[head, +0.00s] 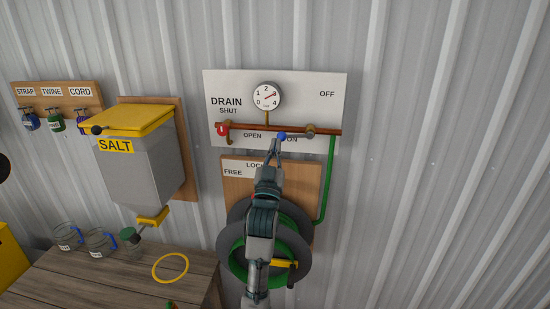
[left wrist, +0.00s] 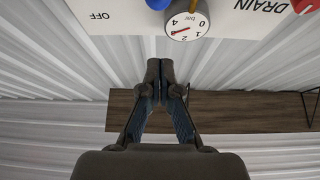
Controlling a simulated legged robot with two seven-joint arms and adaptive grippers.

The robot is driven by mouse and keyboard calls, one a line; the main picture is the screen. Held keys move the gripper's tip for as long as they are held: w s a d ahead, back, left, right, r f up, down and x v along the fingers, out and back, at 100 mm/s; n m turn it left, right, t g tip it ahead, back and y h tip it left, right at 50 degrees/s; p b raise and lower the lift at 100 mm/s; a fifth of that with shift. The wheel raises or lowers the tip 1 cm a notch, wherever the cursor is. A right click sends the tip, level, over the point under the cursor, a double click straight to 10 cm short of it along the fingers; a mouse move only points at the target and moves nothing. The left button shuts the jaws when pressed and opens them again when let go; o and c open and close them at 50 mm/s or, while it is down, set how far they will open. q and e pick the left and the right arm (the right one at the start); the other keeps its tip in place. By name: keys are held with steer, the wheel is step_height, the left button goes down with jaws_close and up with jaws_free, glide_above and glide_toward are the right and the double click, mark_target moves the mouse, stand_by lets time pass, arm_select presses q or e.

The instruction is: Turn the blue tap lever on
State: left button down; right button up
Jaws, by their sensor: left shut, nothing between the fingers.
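The blue tap lever (head: 282,136) is on the copper pipe of the white board (head: 335,110). Its blue knob lies left of its grey pivot (head: 309,130), beside the ON label, with the lever nearly level. The OFF label is higher up at the right. My left gripper (head: 274,146) is just left of and below the knob; I cannot tell whether they touch. In the left wrist view the gripper (left wrist: 161,68) is shut and empty, and a bit of blue (left wrist: 158,4) shows at the top edge. My right gripper is not in view.
A dial gauge (head: 267,96) sits above the pipe. A red drain handle (head: 222,129) is at the pipe's left end. A hose reel (head: 235,265) is behind my arm. The salt bin (head: 140,165) and bench (head: 90,280) are at the left. The wall at the right is clear.

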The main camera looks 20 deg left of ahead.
arm_select(q)
steer(key=shift+r+v, duration=0.2)
steer(key=shift+v, duration=0.9)
